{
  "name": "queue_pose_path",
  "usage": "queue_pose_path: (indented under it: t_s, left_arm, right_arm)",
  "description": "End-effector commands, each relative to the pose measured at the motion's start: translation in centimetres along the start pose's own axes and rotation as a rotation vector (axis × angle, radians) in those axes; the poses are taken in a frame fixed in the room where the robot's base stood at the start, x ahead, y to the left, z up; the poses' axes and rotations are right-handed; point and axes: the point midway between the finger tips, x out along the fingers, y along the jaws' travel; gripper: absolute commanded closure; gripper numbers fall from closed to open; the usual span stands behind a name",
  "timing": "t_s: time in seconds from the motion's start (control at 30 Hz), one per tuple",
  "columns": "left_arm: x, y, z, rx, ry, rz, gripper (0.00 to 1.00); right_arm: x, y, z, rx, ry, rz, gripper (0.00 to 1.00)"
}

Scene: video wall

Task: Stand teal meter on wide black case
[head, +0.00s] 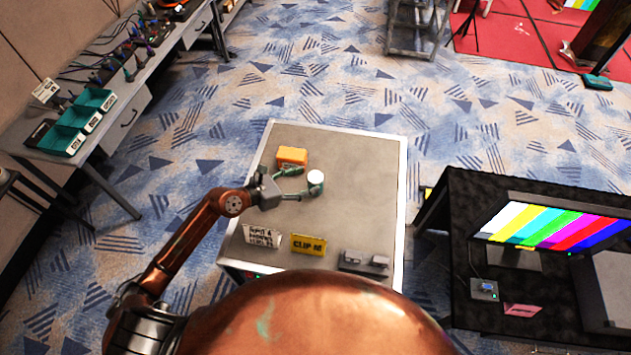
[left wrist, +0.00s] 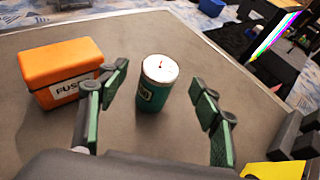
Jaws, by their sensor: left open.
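The teal meter (head: 316,183) is a short upright cylinder with a white dial top, standing on the grey table (head: 345,150). In the left wrist view the meter (left wrist: 153,95) shows a red needle on its dial. My left gripper (head: 301,183) is open, with its fingertips close beside the meter and one finger on each side. A wide black, case-like stand (head: 465,225) is at the right of the head view, carrying a screen with colour bars. My right gripper is not in view.
An orange fuse box (head: 292,155) stands beside the left gripper. A white sign (head: 262,236), a yellow clip sign (head: 308,244) and grey parts (head: 364,262) line the table's near edge. A dark grey box (head: 612,290) sits beside the screen. A floor gap separates table and black stand.

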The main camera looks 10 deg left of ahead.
Motion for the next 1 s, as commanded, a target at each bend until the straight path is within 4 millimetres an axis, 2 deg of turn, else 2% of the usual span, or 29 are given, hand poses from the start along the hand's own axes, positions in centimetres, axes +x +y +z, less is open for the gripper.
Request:
queue_pose_path:
  t_s: [0.2,0.33,0.63,0.8,1.0]
  left_arm:
    - [2.8,-0.1,0.4,-0.004,-0.001,0.000,0.41]
    - [4.3,0.1,0.2,-0.003,0.000,0.003,0.41]
    - [4.9,0.1,0.0,-0.001,0.001,0.004,0.41]
    - [4.9,0.1,0.0,-0.001,0.001,0.004,0.52]
    - [4.9,0.1,0.0,-0.001,0.001,0.004,0.66]
  right_arm:
    - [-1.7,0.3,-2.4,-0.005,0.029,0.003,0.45]
    - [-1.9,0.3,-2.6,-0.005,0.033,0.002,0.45]
    - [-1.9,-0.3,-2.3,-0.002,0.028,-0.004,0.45]
    - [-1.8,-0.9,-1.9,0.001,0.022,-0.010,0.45]
    - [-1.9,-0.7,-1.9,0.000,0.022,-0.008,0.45]
